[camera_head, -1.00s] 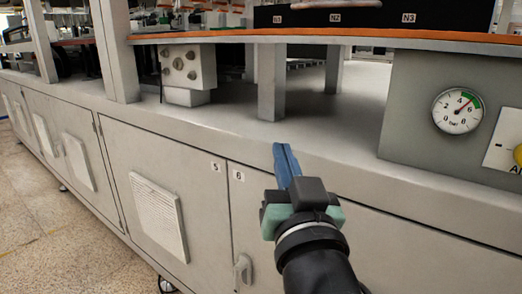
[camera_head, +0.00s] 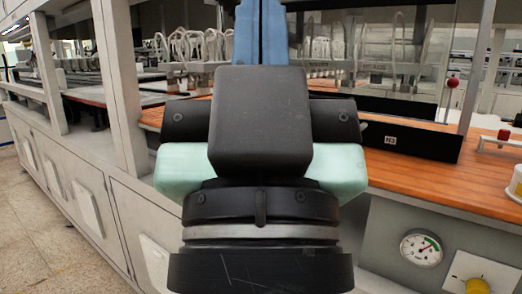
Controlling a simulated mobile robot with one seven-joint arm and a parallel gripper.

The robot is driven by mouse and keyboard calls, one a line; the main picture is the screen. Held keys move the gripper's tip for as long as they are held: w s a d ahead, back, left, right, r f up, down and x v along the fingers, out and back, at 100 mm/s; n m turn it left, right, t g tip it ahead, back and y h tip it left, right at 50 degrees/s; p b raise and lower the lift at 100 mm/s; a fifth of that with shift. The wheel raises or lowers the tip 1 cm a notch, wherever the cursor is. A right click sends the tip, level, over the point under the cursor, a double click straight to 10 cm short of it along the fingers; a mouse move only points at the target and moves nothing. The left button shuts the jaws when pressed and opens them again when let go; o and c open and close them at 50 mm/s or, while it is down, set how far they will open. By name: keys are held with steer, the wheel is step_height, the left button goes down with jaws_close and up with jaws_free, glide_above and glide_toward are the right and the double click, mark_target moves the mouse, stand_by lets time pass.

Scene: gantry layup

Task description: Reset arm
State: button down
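My gripper (camera_head: 260,35) is large in the middle of the head view, close to the camera and pointing up and away. Its black housing and pale green sides face me. The blue fingers rise above the housing and run to the top edge of the picture, so their tips are cut off. A thin dark line runs between the two blue fingers, which lie close together. I see nothing held, but the tips are out of view.
Behind my gripper is a grey workstation with an orange-brown worktop (camera_head: 430,178) and a black box (camera_head: 413,137) labelled N3. A pressure gauge (camera_head: 421,248) and a yellow knob (camera_head: 477,286) are on the front. A red ball (camera_head: 452,82) stands at right. Floor shows at lower left.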

step_height(320, 180, up, 17)
steer(key=p, duration=1.5)
steer(key=shift+r, duration=0.15)
